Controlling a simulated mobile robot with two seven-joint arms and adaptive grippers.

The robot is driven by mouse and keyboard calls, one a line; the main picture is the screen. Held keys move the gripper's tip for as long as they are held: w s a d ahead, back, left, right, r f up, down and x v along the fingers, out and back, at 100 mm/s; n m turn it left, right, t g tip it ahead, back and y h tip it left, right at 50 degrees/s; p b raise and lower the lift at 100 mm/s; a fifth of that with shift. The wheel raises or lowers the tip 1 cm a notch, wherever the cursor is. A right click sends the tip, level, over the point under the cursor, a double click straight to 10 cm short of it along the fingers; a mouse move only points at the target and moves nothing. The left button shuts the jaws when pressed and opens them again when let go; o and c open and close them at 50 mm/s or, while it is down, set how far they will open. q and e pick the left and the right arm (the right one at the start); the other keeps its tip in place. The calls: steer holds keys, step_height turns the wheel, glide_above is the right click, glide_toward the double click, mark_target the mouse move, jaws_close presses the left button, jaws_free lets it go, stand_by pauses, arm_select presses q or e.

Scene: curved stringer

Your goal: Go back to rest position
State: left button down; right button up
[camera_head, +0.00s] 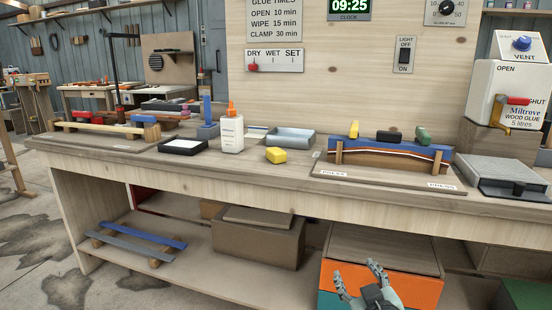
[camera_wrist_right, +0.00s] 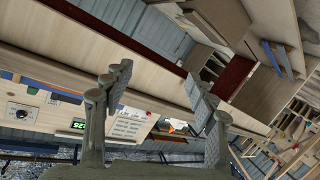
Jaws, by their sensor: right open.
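My right gripper (camera_head: 362,285) is at the bottom of the head view, in front of the bench's lower shelf and low below the benchtop. Its fingers are spread apart with nothing between them. In the right wrist view the two fingers of my right gripper (camera_wrist_right: 160,95) stand wide apart, and only the tilted room shows between them. My left gripper is in neither view.
The wooden bench (camera_head: 265,185) spans the view. An orange drawer (camera_head: 415,290) is behind my right gripper.

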steer(key=s+d+f+m+g, duration=0.1)
steer(key=s+d+f+g, duration=0.2)
steer(key=s+f, duration=0.5)
steer(key=s+d+f+g+h, duration=0.1)
steer(key=s+d+f+g, duration=0.2)
steer(key=s+f, duration=0.6)
steer(key=s+d+f+m+g, duration=0.1)
steer(key=s+d+f+g, duration=0.2)
steer(key=s+f, duration=0.6)
steer(key=s+g, duration=0.1)
steer(key=g, duration=0.1)
steer(key=shift+s+f+m+g+h, duration=0.2)
steer(key=shift+s+m+g+h, duration=0.05)
steer(key=shift+m+g+h, duration=0.05)
